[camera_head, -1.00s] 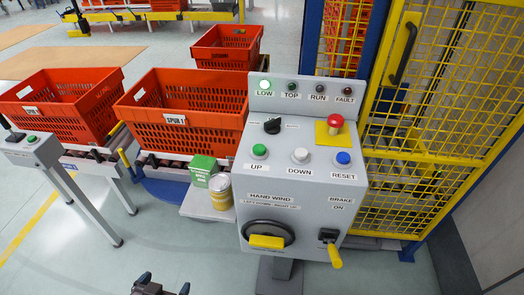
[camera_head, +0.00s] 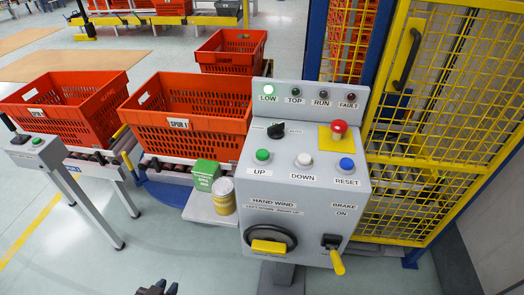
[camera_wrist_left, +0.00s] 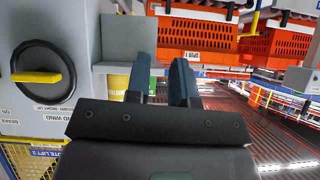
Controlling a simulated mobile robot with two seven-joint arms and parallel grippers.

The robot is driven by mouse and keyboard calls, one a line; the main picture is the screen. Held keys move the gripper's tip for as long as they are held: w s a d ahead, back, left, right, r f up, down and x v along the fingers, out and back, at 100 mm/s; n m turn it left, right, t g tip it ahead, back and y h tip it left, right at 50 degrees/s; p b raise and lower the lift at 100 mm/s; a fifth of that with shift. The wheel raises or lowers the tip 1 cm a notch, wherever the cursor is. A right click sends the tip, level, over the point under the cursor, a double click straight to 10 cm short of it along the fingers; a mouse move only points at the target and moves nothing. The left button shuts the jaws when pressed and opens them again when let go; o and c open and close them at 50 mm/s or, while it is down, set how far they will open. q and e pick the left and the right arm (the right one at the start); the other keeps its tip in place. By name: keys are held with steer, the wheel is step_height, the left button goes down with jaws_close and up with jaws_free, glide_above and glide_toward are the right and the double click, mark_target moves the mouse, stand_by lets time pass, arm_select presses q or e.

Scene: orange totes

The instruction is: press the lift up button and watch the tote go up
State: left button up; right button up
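The grey control panel (camera_head: 225,222) stands in the middle of the head view. Its green UP button (camera_head: 263,155) sits left of the white DOWN button (camera_head: 304,160) and blue RESET button (camera_head: 347,164). The LOW lamp (camera_head: 268,90) is lit; TOP, RUN and FAULT look dark. An orange tote labelled SPUR 1 (camera_head: 180,123) sits on the conveyor behind the panel's left side. My left gripper (camera_head: 161,288) shows only its tips at the bottom edge, well below the buttons. In the left wrist view its two fingers (camera_wrist_left: 162,85) have a narrow empty gap. My right gripper is out of view.
A red emergency stop (camera_head: 339,127), a selector knob (camera_head: 276,131), a hand wheel (camera_head: 270,246) and a yellow brake lever (camera_head: 338,262) are on the panel. A green box (camera_head: 206,175) and a yellow can (camera_head: 223,196) stand left of it. A yellow mesh cage (camera_head: 440,157) is at right.

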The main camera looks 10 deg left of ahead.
arm_select(q)
steer(key=shift+s+f, duration=0.1)
jaws_close()
steer(key=shift+w, duration=0.25)
steer(key=shift+s, duration=0.1)
stand_by(0.6)
